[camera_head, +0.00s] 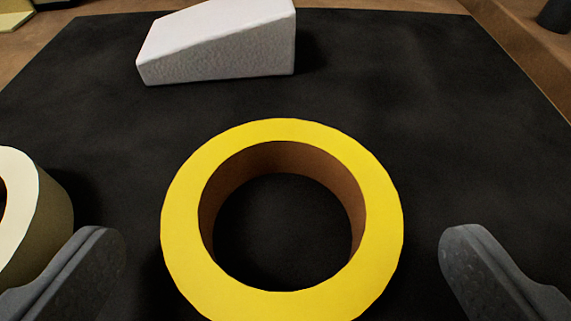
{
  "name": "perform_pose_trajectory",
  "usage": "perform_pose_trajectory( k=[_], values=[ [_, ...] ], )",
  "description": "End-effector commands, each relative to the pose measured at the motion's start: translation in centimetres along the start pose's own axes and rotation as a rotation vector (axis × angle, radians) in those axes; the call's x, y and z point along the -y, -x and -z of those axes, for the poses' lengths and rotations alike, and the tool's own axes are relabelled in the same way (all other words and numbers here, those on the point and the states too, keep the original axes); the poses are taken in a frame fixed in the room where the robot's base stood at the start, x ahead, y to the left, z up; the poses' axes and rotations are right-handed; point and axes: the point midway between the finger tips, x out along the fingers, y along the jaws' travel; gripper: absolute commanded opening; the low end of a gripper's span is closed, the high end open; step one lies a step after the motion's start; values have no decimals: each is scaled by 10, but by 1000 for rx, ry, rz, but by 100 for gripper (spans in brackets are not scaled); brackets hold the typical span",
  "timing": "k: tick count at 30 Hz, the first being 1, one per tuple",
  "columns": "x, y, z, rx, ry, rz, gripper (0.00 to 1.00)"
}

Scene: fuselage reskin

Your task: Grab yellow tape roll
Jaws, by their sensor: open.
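The yellow tape roll (383,215) lies flat on a black mat (460,110), with its brown inner core and the mat showing through its hole. Its near edge is cut off by the bottom of the picture. My gripper (282,250) is open and empty. One finger is left of the roll and the other is right of it, with a gap visible on each side. I cannot tell how high the fingertips are above the mat.
A cream tape roll (50,225) is partly in view at the left edge, close to my left finger. A white wedge-shaped block (220,45) stands behind the yellow roll. The mat is clear to the right. A brown surface (515,40) borders the mat.

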Motion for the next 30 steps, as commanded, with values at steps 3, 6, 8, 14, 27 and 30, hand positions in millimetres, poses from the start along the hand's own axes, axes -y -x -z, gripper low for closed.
perform_pose_trajectory(
  k=[3, 6, 8, 14, 27, 30],
  values=[
    [0, -17, -4, 4, -1, 0, 100],
    [0, -23, -2, 2, -1, 0, 100],
    [0, -24, -1, 1, -1, 0, 100],
    [0, -23, -1, 1, -1, 0, 92],
    [-1, -22, -1, 2, -1, -1, 54],
    [-1, -21, 2, 1, -1, -1, 54]
  ],
)
